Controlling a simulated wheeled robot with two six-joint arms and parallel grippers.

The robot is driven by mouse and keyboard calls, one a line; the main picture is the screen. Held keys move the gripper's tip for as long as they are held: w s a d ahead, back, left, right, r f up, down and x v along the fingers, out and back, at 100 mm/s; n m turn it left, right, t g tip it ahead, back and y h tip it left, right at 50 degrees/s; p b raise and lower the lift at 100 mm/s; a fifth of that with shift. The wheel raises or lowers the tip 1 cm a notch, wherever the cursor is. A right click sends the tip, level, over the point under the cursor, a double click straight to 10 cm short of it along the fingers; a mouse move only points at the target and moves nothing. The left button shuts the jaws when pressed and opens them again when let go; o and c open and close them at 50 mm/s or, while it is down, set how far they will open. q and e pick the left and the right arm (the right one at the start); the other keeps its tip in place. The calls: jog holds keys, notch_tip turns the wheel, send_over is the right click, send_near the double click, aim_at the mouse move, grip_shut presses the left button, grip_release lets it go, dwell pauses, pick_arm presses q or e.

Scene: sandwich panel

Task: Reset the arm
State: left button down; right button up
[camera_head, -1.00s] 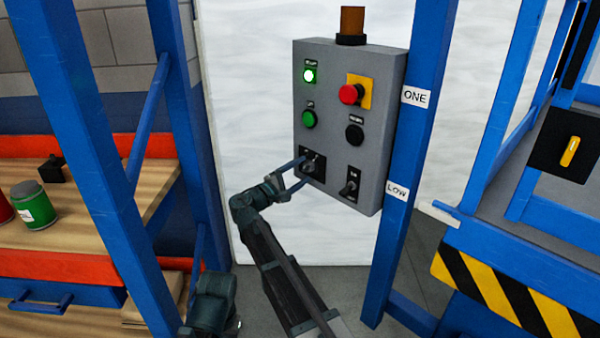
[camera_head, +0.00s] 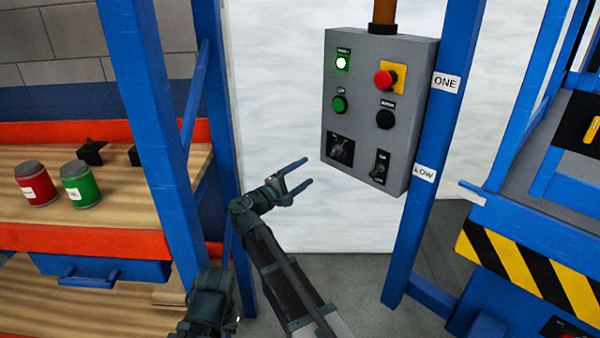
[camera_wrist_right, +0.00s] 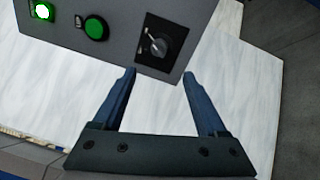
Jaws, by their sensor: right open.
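My right gripper (camera_head: 307,175) is open and empty, in front of the white wall and left of the grey control panel (camera_head: 367,108). In the right wrist view, its two blue fingers (camera_wrist_right: 158,75) are spread, with the black rotary switch (camera_wrist_right: 157,45) beyond them. That switch also shows at the lower left of the panel in the head view (camera_head: 340,148), apart from the fingers. The panel carries a lit green light (camera_head: 342,62), a green button (camera_head: 339,104), a red knob on yellow (camera_head: 384,79), a black button (camera_head: 385,119) and a toggle switch (camera_head: 379,168). My left gripper is not visible.
A blue post (camera_head: 437,150) with ONE and LOW labels stands right of the panel. At left, a wooden shelf (camera_head: 120,205) holds a red can (camera_head: 36,186) and a green can (camera_head: 82,186). A striped yellow-black barrier (camera_head: 530,275) is at lower right.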

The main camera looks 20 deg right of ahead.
jog(key=s+d+f+m+g+y, duration=0.3)
jog(key=s+d+f+g+y, duration=0.15)
jog(key=s+f, duration=0.4)
jog(key=s+a+f+m+g+y, duration=0.45)
jog(key=s+f+y, duration=0.35)
jog(key=s+f, duration=0.45)
jog(key=s+a+f+n+y, duration=0.1)
jog(key=s+a, duration=0.4)
jog(key=a, duration=0.3)
jog(key=s+a+f+n+y, duration=0.1)
jog(key=s+a+y, duration=0.1)
jog(key=s+a, duration=0.55)
notch_tip(320, 180, up, 18)
jog(key=w+a+p, duration=0.1)
jog(key=w+p, duration=0.1)
jog(key=p, duration=1.6)
jog(key=shift+a+r+g+p, duration=0.2)
jog(key=shift+r+g+p, duration=0.05)
jog(key=shift+g+p, duration=0.15)
jog(key=shift+h, duration=0.25)
